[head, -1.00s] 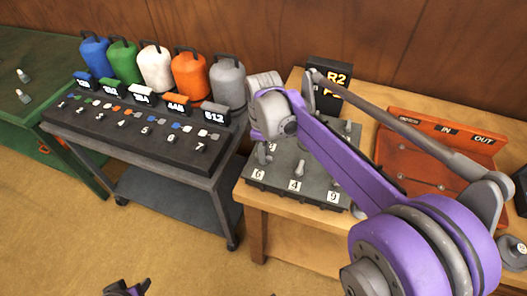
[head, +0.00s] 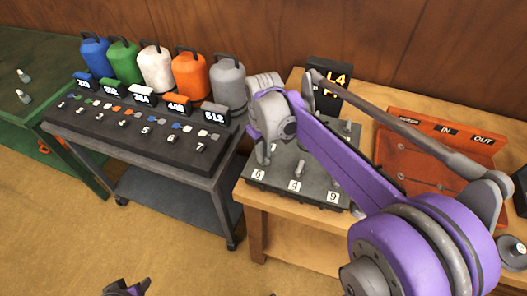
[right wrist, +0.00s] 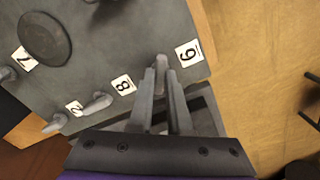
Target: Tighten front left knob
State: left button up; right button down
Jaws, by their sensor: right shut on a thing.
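A dark grey panel (head: 317,165) with several small grey lever knobs and white number labels lies on the wooden bench. My right gripper (head: 262,160) reaches down at its front left corner, above the label that appears to read 6 (head: 258,174). In the right wrist view the two fingers (right wrist: 161,88) are shut on a grey knob (right wrist: 160,62) beside that label, with the fingers hiding most of it. Other knobs stand free, one near the middle front label (head: 300,168). My left gripper (head: 127,290) shows only as a dark and purple bit at the bottom edge.
A black display (head: 329,88) behind the panel reads L4. An orange IN/OUT tray (head: 410,160) stands to the right. A dark cart (head: 140,135) with coloured jugs and numbered slots stands to the left. Bare floor lies in front.

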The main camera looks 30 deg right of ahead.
jog(key=m, duration=0.5)
jog(key=shift+m, duration=0.3)
jog(key=m, duration=0.5)
jog(key=shift+m, duration=0.4)
jog(key=c, duration=0.9)
grip_release()
jog(key=shift+o, duration=0.2)
notch_tip(320, 180, up, 11)
jog(key=shift+p, duration=0.45)
jog(key=shift+f, duration=0.1)
